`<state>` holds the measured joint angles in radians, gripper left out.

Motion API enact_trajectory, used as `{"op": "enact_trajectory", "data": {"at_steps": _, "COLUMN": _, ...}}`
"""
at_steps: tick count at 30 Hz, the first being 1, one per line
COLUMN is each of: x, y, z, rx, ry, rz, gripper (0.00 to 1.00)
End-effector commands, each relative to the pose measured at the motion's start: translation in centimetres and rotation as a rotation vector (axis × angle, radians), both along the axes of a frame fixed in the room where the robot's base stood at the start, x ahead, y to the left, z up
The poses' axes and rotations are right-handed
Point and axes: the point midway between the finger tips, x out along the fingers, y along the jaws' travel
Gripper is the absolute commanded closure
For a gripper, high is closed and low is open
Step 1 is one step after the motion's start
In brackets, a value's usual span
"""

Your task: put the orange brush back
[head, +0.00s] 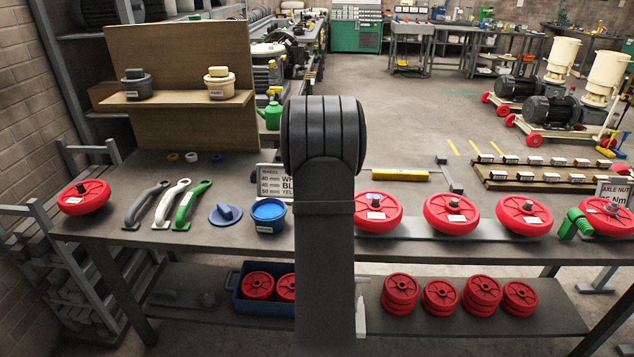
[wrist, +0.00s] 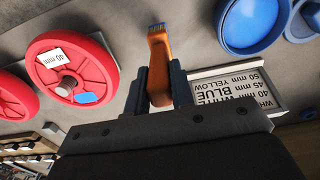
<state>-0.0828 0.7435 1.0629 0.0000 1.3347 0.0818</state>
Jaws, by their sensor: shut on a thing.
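The brush points away from the gripper, over the grey bench. In the head view my own dark arm hides the gripper and the brush. The blue tub (head: 267,222) stands on the bench left of my arm, and its round rim (wrist: 254,22) shows to the right of the brush in the wrist view. I cannot tell whether the brush touches the bench.
A size sign (head: 270,180) stands behind the blue tub. Red wheels (head: 452,214) line the right of the bench; one (wrist: 75,68) is left of the brush. Three handled tools (head: 172,203) and a blue lid (head: 225,214) lie left. A wooden shelf (head: 175,98) holds two jars.

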Motion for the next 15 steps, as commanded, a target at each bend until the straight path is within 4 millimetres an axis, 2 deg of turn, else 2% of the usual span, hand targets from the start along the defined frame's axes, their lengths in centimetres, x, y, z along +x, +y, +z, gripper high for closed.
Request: {"op": "enact_trajectory", "data": {"at_steps": 15, "x": 0.02, "y": 0.00, "z": -0.50, "rx": 0.000, "ry": -0.001, "rz": 0.000, "gripper": 1.00}}
